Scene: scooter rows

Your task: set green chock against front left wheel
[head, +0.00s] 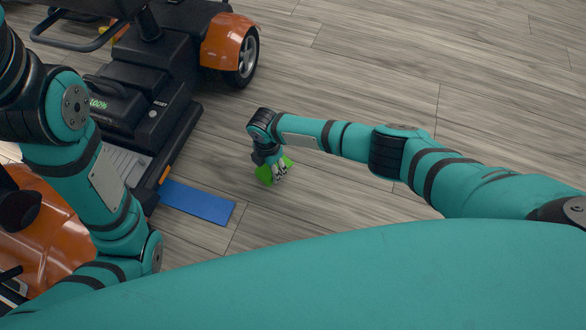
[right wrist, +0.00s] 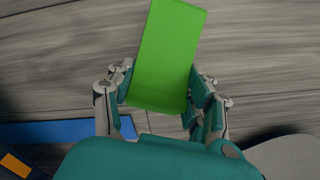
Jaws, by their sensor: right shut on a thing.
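The green chock (head: 265,174) is held by my right gripper (head: 279,173) low over the wooden floor, to the right of the scooter. The right wrist view shows the green chock (right wrist: 165,60) between the two fingers of the right gripper (right wrist: 160,95), which is shut on it. The scooter (head: 150,85) is orange and black. One of its wheels (head: 248,54), under an orange fender, shows at the top, apart from the chock; I cannot tell which wheel it is. My left arm comes in from the left, and its gripper is not in view.
A flat blue strip (head: 198,203) lies on the floor beside the scooter, left of the chock. Another orange body part (head: 55,235) shows at lower left, partly behind my left arm. The wooden floor (head: 350,80) to the right and above is clear.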

